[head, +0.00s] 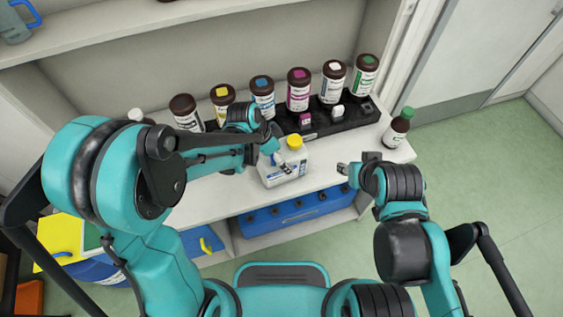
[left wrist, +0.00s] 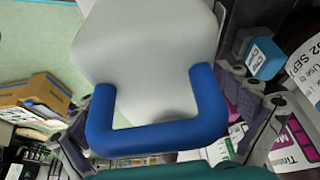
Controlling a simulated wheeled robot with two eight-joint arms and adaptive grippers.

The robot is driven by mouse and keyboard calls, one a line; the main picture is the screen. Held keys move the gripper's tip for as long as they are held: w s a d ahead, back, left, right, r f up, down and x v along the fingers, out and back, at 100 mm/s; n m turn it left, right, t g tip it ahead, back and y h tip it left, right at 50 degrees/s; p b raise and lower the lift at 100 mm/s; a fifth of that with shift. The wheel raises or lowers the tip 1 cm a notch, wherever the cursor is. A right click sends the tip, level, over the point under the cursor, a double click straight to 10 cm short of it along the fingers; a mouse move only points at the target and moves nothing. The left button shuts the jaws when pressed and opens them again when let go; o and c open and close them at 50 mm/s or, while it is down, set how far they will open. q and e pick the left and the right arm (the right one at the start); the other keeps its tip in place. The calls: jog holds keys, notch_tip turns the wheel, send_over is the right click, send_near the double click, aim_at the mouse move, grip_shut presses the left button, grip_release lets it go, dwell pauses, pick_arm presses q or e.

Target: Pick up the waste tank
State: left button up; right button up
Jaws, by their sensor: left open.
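The waste tank (head: 290,172) is a white container with a yellow cap, a blue handle and a printed label. It stands upright on the white shelf top in the middle of the head view. My left gripper (head: 270,146) is just left of the tank, by its handle. In the left wrist view, the tank's white body (left wrist: 150,45) fills the upper middle. Its blue U-shaped handle (left wrist: 155,137) shows between the open fingers of my left gripper (left wrist: 165,130). My right gripper (head: 345,169) is right of the tank, apart from it; its fingers are too small to read.
Several brown bottles with coloured labels, such as a magenta one (head: 298,92), stand in a black rack (head: 325,122) behind the tank. A green-capped bottle (head: 397,130) stands at the right end. A blue crate (head: 300,212) sits on the lower shelf.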

pick_arm(q)
jog(key=c, duration=1.6)
jog(key=shift+r, duration=0.1)
jog(key=shift+c, duration=0.2)
